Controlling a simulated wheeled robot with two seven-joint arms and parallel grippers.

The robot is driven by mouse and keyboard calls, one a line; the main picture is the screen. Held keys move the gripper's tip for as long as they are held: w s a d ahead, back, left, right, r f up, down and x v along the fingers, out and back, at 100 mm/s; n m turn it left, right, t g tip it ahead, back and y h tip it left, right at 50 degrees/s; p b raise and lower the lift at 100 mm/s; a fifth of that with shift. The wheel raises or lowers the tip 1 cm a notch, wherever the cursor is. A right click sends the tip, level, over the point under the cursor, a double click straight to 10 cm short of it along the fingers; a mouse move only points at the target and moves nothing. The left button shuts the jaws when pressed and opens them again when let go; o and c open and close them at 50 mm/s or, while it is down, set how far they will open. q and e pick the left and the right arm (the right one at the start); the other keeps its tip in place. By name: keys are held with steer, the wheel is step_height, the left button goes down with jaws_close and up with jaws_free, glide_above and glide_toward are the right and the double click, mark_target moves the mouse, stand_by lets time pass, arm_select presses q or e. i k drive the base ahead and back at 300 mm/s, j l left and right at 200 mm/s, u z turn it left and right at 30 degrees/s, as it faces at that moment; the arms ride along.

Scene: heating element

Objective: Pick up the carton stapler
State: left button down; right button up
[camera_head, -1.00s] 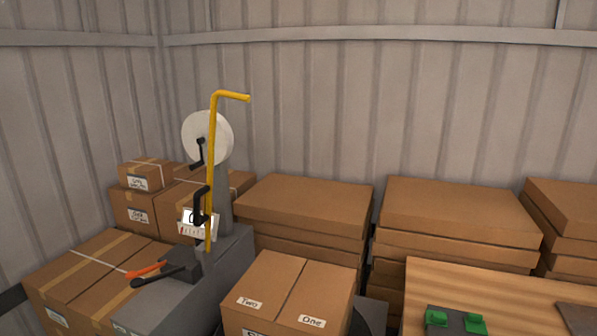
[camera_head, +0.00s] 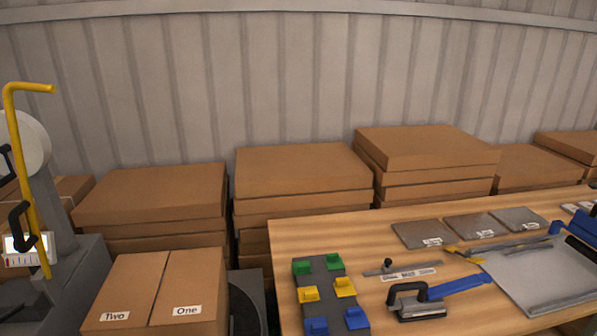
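Neither of my grippers is in view. I cannot tell for sure which thing is the carton stapler. A hand tool with a black handle and a grey metal base (camera_head: 418,302) lies near the front of the wooden table (camera_head: 375,222). A long blue bar (camera_head: 458,285) runs right from beside it; I cannot tell whether they are joined. Behind it lies a flat grey tool with a black knob (camera_head: 401,272). At the left edge, a grey machine (camera_head: 80,270) carries a yellow bent bar (camera_head: 25,160) and a black handle; it is partly cut off.
A carton labelled Two and One (camera_head: 160,295) stands left of the table. A dark board (camera_head: 330,290) holds green, yellow and blue blocks. Several grey plates (camera_head: 422,234) lie behind the tools. A large grey tray (camera_head: 540,275) is at right. Stacked flat cartons (camera_head: 300,170) line the wall.

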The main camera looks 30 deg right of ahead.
mark_target(416, 307)
steer(key=z, duration=1.85)
